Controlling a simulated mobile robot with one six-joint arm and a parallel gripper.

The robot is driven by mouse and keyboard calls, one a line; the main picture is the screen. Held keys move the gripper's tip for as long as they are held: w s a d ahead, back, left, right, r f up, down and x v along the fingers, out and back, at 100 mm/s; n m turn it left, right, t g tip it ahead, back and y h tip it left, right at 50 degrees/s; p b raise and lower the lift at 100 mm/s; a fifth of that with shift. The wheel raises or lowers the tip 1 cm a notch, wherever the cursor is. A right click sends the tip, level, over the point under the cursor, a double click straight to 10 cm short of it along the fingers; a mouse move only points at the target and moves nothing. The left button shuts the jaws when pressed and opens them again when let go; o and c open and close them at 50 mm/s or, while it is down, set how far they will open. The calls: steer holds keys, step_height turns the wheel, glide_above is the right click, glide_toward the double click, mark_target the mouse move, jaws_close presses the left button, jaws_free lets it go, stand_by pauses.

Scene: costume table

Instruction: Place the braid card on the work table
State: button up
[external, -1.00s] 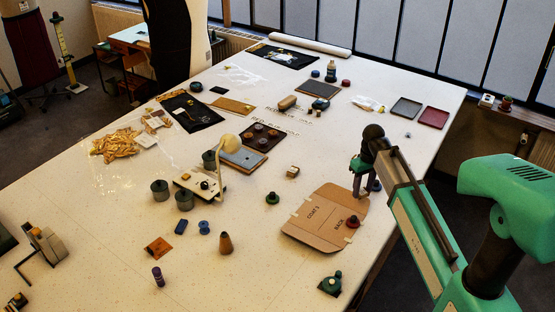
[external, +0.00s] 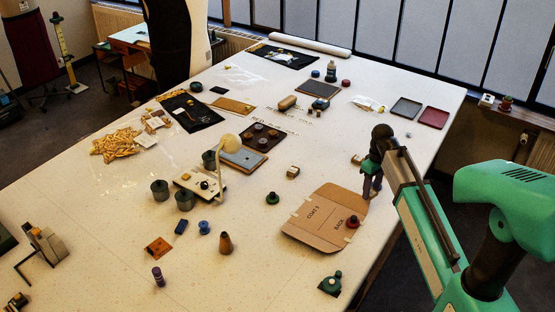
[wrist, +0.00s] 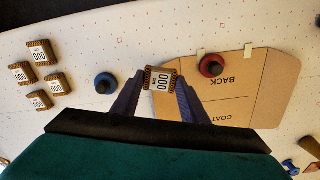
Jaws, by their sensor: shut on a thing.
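The braid card (wrist: 160,78), with a white label and a gold-brown patterned border, is in the wrist view. My gripper (wrist: 160,82) is shut on it, one finger at each side. The card looks larger than the similar cards on the table, so it seems held above the surface; the exact gap cannot be told. In the external view my gripper (external: 371,192) hangs over the right edge area of the white work table (external: 300,270), beside the cardboard pattern. I cannot make out the card there.
Several similar cards (wrist: 40,53) lie at the left in the wrist view. A blue knobbed weight (wrist: 105,83) is near my left finger. A red one (wrist: 211,65) sits on the cardboard pattern (external: 312,228). A small green weight (external: 272,198) stands left of it.

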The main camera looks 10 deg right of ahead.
steer(key=shift+m, duration=0.4)
steer(key=shift+w+m, duration=0.25)
steer(key=shift+m, duration=0.25)
steer(key=shift+w+a+m, duration=0.1)
steer(key=shift+a+m, duration=0.15)
steer(key=shift+m, duration=0.05)
steer(key=s+a+r+n+p, duration=0.15)
steer(key=s+a, duration=0.25)
steer(key=a, duration=0.8)
steer(key=s+a+n+p, duration=0.1)
steer(key=s+a+p, duration=0.15)
steer(key=a, duration=1.05)
steer(key=s+a+r+n+p, duration=0.15)
steer(key=s+a, duration=0.25)
steer(key=a, duration=0.8)
steer(key=s+a+n+p, duration=0.2)
steer(key=s+a, duration=0.8)
steer(key=a, duration=0.1)
steer(key=shift+r+n, duration=0.3)
steer(key=shift+s+f, duration=0.1)
steer(key=shift+f+b, duration=1.4)
steer(key=shift+f, duration=1)
